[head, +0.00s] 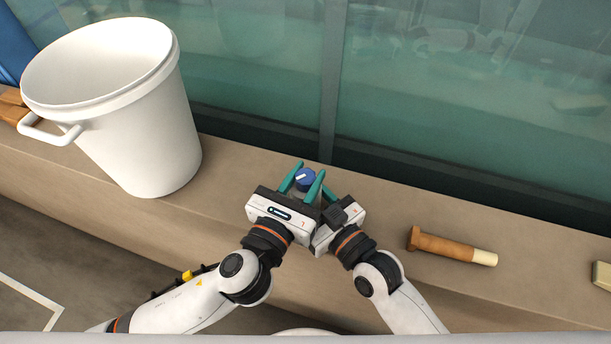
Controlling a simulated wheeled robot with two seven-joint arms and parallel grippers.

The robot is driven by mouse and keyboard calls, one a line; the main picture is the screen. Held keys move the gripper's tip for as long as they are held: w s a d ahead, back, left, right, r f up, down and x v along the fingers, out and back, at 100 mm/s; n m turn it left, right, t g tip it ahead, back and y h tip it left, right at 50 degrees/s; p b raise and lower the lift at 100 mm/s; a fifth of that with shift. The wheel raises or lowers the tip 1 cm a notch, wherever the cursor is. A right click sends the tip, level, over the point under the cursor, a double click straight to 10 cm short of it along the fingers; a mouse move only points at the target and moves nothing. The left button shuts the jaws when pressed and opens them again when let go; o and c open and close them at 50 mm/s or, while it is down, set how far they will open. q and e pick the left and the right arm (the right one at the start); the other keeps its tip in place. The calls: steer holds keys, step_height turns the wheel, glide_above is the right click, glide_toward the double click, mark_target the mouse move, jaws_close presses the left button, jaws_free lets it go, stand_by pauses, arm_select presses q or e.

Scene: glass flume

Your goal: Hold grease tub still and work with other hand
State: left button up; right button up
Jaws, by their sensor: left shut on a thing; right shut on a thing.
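The grease tub (305,180) shows as a small round blue top with a pale mark, on the ledge near the glass. My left gripper (306,174) is shut on it, with a teal finger on each side. My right gripper (331,196) is close in on the right, its body touching or nearly touching the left gripper's body. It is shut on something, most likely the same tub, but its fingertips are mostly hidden. The tub's lower part is hidden behind the grippers.
A large white bucket (150,130) with a side handle stands at the left of the ledge (235,160). A brown tool with a pale end (450,247) lies at the right. A pale block (602,276) sits at the right edge. Glass panels (450,90) rise behind.

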arm_select(q)
steer(key=o, duration=1)
steer(key=shift+c, duration=0.2)
steer(key=v, duration=1.2)
